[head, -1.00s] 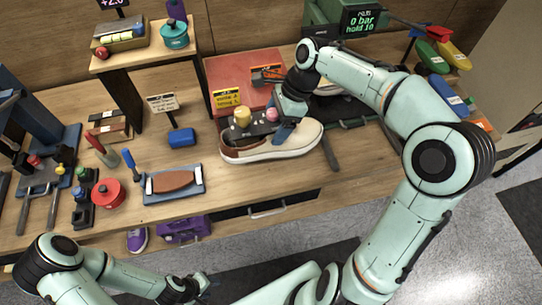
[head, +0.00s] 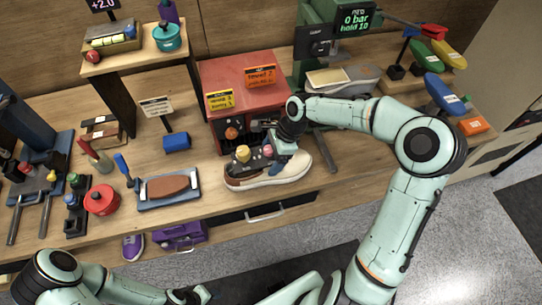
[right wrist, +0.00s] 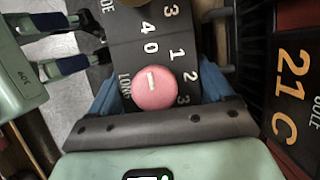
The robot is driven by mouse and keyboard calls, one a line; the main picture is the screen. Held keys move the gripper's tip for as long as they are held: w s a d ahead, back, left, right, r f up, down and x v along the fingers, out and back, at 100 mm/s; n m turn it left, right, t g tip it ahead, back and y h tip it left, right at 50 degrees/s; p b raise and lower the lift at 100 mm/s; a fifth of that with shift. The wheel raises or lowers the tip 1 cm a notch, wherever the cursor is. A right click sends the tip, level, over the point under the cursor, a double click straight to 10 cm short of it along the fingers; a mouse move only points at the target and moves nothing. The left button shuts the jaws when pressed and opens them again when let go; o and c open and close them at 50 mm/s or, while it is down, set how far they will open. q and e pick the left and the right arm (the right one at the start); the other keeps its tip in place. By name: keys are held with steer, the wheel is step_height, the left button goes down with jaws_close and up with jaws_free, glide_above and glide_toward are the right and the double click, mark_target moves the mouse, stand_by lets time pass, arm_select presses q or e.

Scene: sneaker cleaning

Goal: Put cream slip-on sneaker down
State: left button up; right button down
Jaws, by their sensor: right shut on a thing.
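The cream slip-on sneaker (head: 292,172), with a brown patch at its left end, is low over or on the front of the bench. I cannot tell whether its sole touches the wood. A dark panel (head: 252,164) with a yellow and a pink knob overlaps its upper side. My right gripper (head: 281,150) is shut at the sneaker's upper side, its tips partly hidden. In the right wrist view the numbered panel and pink knob (right wrist: 155,88) fill the space between the blue fingers; the sneaker is not clear there. My left gripper (head: 195,295) is at the bottom edge, its jaws unclear.
A red box (head: 240,85) with signs stands close behind the sneaker. A grey shoe (head: 362,78) is behind on the right. The bench's front edge is close below.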

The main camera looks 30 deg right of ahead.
jaws_free()
steer(key=shift+f, duration=0.1)
arm_select(q)
steer(key=shift+s+f, duration=0.1)
arm_select(e)
steer(key=shift+d+r, duration=0.1)
steer(key=shift+r, duration=0.4)
arm_select(q)
steer(key=shift+w+r+p, duration=0.6)
steer(key=shift+w+r, duration=0.25)
steer(key=shift+r, duration=0.05)
arm_select(e)
steer(key=v, duration=1.1)
steer(key=shift+r, duration=0.1)
